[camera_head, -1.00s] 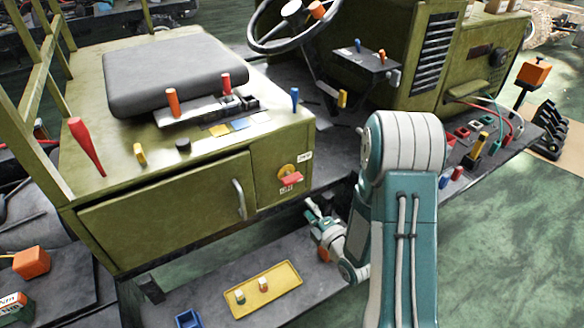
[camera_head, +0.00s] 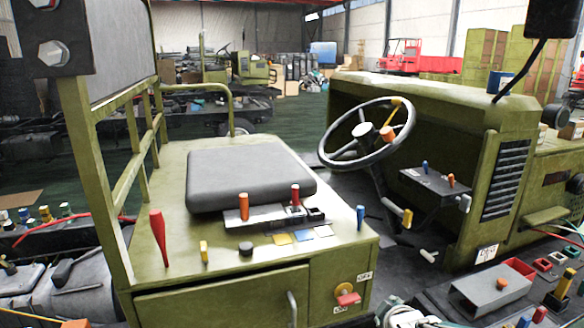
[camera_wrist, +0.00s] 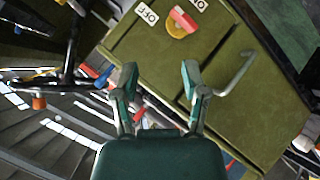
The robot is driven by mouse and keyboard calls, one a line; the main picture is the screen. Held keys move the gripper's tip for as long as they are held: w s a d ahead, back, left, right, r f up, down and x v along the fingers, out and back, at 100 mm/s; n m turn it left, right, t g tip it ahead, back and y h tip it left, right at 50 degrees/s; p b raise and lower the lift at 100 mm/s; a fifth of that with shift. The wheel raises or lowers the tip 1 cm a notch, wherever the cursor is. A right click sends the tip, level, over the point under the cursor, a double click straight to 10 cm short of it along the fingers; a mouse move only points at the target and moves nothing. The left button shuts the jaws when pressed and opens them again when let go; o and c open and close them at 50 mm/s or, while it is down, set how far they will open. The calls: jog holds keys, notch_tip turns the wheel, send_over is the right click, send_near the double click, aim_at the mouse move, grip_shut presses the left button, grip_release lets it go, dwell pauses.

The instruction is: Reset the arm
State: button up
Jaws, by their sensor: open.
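My gripper (camera_wrist: 158,80) shows in the wrist view with its two teal and grey fingers apart and nothing between them. Beyond the fingers is the olive green cabinet (camera_wrist: 150,45), with a red and yellow rotary switch (camera_wrist: 182,22) and a metal handle (camera_wrist: 236,72). In the head view only a small white and teal piece of my arm (camera_head: 405,314) shows at the bottom edge, below the switch (camera_head: 346,295). The rest of the arm is out of that view. Whether the fingers touch the cabinet cannot be told.
The cabinet carries a black seat (camera_head: 250,180), a red lever (camera_head: 158,238) and an orange lever (camera_head: 243,206). A steering wheel (camera_head: 367,155) stands to its right. A grey box (camera_head: 490,290) and several small coloured parts lie at lower right.

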jog(key=s+a+r+m+g, duration=0.2)
jog(key=s+m, duration=0.3)
jog(key=s, duration=0.5)
jog(key=s+a+r+m+g, duration=0.2)
jog(key=s+r+m, duration=0.3)
jog(key=s, duration=0.5)
jog(key=shift+s+a+g+y, duration=0.2)
jog(key=shift+g+y, duration=0.1)
jog(key=shift+g, duration=0.4)
jog(key=shift+r, duration=0.1)
